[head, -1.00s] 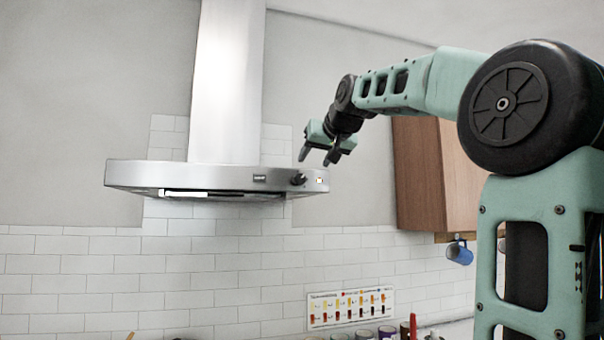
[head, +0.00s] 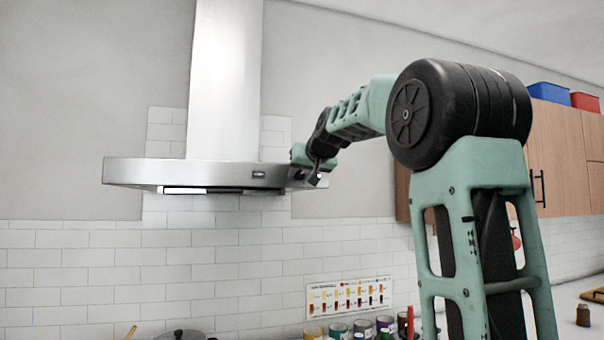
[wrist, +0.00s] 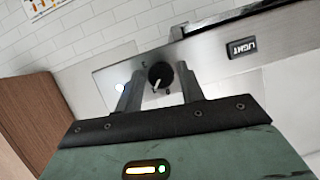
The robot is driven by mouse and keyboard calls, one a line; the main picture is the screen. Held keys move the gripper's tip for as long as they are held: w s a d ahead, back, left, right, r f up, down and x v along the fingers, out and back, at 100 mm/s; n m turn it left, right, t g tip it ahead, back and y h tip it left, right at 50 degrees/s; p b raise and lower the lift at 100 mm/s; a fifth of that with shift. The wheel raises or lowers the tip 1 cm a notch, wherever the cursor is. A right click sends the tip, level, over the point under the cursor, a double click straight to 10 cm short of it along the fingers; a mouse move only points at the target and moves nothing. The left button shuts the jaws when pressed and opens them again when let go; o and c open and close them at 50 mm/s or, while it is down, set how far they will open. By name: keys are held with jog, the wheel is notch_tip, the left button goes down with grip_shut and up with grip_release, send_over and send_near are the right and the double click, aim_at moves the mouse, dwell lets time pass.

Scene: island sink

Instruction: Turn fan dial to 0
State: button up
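The steel range hood (head: 140,172) hangs on the wall in the head view, with its front panel also in the wrist view (wrist: 112,80). The black fan dial (wrist: 160,75) sits on that panel, its white pointer line aimed downward and slightly left. Small marks stand beside the dial, one below right that looks like a 0. My gripper (wrist: 158,90) is open, one finger at each side of the dial, with gaps showing between fingers and dial. In the head view my gripper (head: 308,178) covers the right end of the hood front and hides the dial.
A LIGHT button (wrist: 242,48) is on the panel right of the dial in the wrist view. A wooden cabinet (head: 560,155) hangs right of the hood. Jars (head: 362,326) stand below.

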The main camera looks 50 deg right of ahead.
jog(key=c, duration=0.5)
jog(key=shift+c, duration=0.2)
jog(key=shift+n, duration=0.3)
jog(key=n+h+b, duration=0.1)
jog(key=n+g+h+b, duration=0.1)
jog(key=shift+w+a+f+n+b, duration=0.1)
jog(key=shift+f+n+b, duration=0.05)
jog(key=shift+n+b, duration=0.25)
jog(key=shift+a+n+g+h+b, duration=0.1)
jog(key=shift+n+g+h+b, duration=0.65)
jog(key=shift+n+b, duration=0.7)
jog(key=o, duration=1)
jog(key=shift+c, duration=0.2)
jog(key=shift+a+r, duration=0.1)
jog(key=shift+r, duration=0.1)
